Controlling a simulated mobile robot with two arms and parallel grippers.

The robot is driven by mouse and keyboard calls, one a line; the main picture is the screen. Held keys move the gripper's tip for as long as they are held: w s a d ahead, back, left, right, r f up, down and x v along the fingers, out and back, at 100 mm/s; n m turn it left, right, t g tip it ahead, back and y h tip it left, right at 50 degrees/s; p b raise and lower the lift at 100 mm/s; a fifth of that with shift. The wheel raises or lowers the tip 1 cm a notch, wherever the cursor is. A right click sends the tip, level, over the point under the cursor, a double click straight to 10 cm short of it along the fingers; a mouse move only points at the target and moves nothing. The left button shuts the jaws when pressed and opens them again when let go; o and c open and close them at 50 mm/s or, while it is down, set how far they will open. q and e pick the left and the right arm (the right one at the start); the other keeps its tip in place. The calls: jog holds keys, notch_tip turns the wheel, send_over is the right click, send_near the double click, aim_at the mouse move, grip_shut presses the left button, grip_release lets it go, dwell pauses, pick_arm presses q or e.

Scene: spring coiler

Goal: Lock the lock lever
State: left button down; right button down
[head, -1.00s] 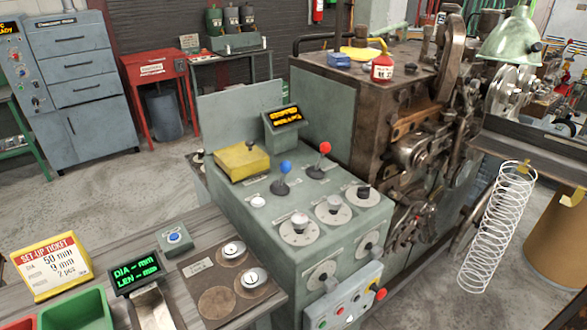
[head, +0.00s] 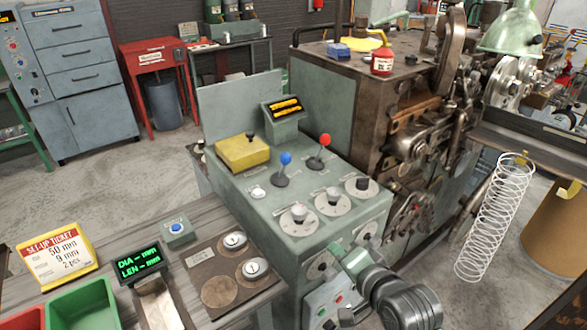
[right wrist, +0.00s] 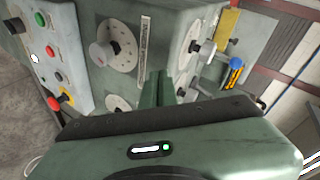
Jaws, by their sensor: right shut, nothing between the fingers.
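Two levers stand on top of the green console (head: 262,205) in the head view: one with a blue ball knob (head: 285,158) and one with a red ball knob (head: 325,139). Both lean slightly. Their labels are too small to read, so I cannot tell which is the lock lever. My right gripper (head: 345,256) is in front of the console's front face, below and apart from both levers. In the right wrist view, its fingers (right wrist: 167,85) are together and empty, pointing at the console edge between dials. My left gripper is not in view.
Dials (head: 332,201) line the console's top front edge. A button box (head: 328,300) hangs at its front, partly hidden by my right arm. A yellow box (head: 242,153) and an orange-lit display (head: 284,108) sit behind. A wire spring (head: 490,225) hangs at right.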

aim_at(288, 163)
jog(key=w+a+r+m+t+y, duration=0.2)
jog(key=w+a+r+m, duration=0.2)
jog(key=r, duration=0.5)
jog(key=shift+w+r+t, duration=0.25)
jog(key=shift+w+t, duration=0.15)
jog(key=shift+w, duration=0.85)
jog(key=shift+w, duration=0.1)
jog(key=p+x, duration=0.1)
jog(key=x, duration=0.3)
jog(key=p+x, duration=0.1)
jog(key=x, duration=0.4)
jog(key=r+p+x, duration=0.1)
jog(key=x, duration=0.3)
jog(key=shift+w+a, duration=0.2)
jog(key=shift+w, duration=0.1)
jog(key=shift+r+p, duration=0.1)
jog(key=shift+p, duration=0.2)
